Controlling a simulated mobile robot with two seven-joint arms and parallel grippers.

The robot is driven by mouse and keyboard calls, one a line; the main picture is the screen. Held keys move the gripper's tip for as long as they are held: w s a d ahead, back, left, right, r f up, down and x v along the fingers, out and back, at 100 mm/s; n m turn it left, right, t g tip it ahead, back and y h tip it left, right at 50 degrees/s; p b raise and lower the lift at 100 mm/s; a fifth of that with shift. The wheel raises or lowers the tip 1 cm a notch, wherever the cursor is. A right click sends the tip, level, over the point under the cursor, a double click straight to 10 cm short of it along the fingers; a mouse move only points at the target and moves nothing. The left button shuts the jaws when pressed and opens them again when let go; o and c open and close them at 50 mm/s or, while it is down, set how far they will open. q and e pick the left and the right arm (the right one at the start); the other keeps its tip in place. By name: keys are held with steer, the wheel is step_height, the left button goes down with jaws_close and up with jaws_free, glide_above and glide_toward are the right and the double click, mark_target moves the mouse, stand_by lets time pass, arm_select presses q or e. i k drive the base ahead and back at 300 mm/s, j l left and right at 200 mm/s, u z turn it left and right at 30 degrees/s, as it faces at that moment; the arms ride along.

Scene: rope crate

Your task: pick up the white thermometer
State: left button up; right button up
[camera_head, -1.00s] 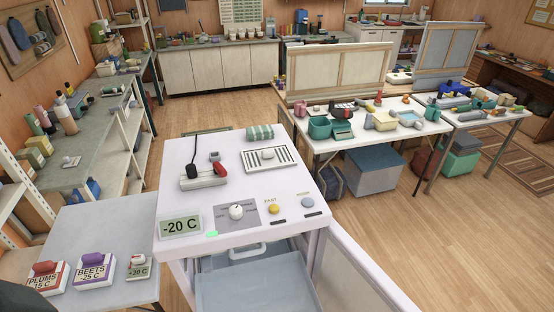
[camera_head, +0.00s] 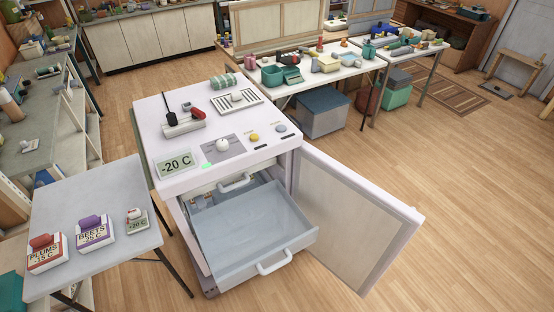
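A small white device (camera_head: 136,217) with a "-20 C" reading and a small reddish piece on top stands near the right edge of the grey side table (camera_head: 95,266). It looks like the white thermometer, but it is small and its details are hard to tell. Left of it are a white box marked BEETS -25 C (camera_head: 95,234) with a purple top and a box marked PLUMS -15 C (camera_head: 47,256) with a red top. Neither of my grippers is in view.
A white chest (camera_head: 160,140) has a "-20 C" display, a pulled-out drawer (camera_head: 250,225) and an open door (camera_head: 355,215). On it lie a white block with a red piece (camera_head: 184,124), a rack and a striped roll. Wooden floor is clear at right.

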mark_target(137, 220)
steer(key=u, duration=1.25)
steer(key=i+u, duration=0.15)
steer(key=i, duration=0.8)
steer(key=i+u, duration=0.15)
steer(key=i, duration=0.85)
